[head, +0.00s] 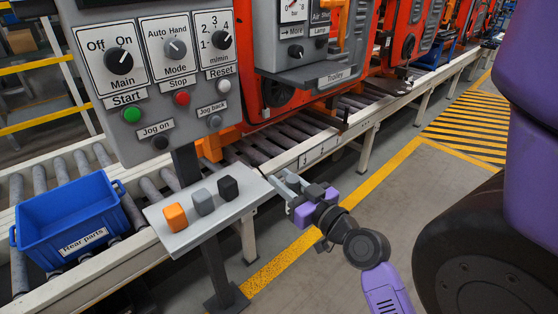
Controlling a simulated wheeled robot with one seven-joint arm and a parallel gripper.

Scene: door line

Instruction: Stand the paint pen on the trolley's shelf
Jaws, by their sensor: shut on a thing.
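My gripper (280,181) is in the middle of the head view, just right of the small grey stand and in front of the roller line. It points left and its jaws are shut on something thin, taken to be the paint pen. The pen is too small and too hidden by the fingers to make out its shape or tilt. The trolley's grey shelf (297,77), with a "Trolley" label (334,78) on its front edge, is above and behind my gripper, clearly apart from it. A dial panel and switches stand at its back.
The stand's top (181,240) holds an orange block (175,217), a grey block (203,202) and a black block (228,188). A blue "Rear parts" crate (62,220) sits on the rollers. A control panel (150,75) rises at left. Floor right of the line is clear.

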